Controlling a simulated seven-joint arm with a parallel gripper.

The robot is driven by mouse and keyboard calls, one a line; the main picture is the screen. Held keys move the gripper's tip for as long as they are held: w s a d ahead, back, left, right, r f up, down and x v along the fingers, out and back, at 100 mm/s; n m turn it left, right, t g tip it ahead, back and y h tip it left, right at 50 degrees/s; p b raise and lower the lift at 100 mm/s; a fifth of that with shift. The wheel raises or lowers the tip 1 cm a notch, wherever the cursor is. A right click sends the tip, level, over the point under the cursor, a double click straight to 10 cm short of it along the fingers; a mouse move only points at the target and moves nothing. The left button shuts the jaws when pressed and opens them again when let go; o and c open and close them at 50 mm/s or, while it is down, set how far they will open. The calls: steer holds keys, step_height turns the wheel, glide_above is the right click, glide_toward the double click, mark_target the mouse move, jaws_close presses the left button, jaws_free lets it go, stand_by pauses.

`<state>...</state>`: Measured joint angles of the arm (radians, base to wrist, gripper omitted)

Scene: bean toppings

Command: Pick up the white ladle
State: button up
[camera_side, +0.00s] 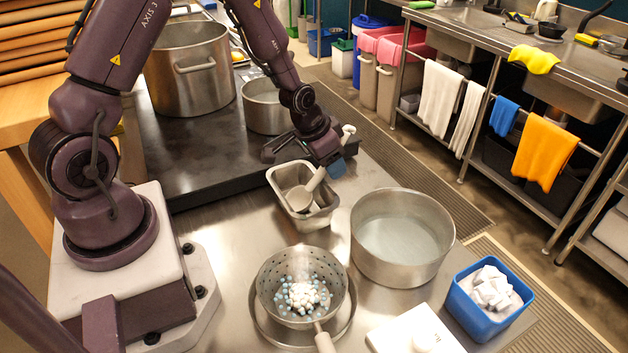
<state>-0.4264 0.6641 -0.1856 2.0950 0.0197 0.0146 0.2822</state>
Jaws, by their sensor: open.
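The white ladle (315,180) leans in a small rectangular metal container (278,183) in the middle of the view. Its scoop (299,199) is low in the container, and its handle slants up to the right, with the end (348,130) showing past my gripper. My gripper (302,160) is open, just above the container's far side and close to the handle. One finger is at the left and a blue-tipped part is at the right. The wrist hides the handle's middle, so I cannot tell whether the fingers touch it.
A large metal pot (402,268) of pale liquid stands to the right. A perforated strainer (268,273) of blue and white beans is in front. A blue tub (527,312) of white pieces is front right. Tall (190,90) and low pots (262,115) stand behind on the dark stove.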

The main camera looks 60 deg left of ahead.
steer(key=shift+c, duration=0.4)
jaws_close()
steer(key=shift+r, duration=0.15)
step_height(320, 180, up, 10)
steer(key=shift+f, duration=0.1)
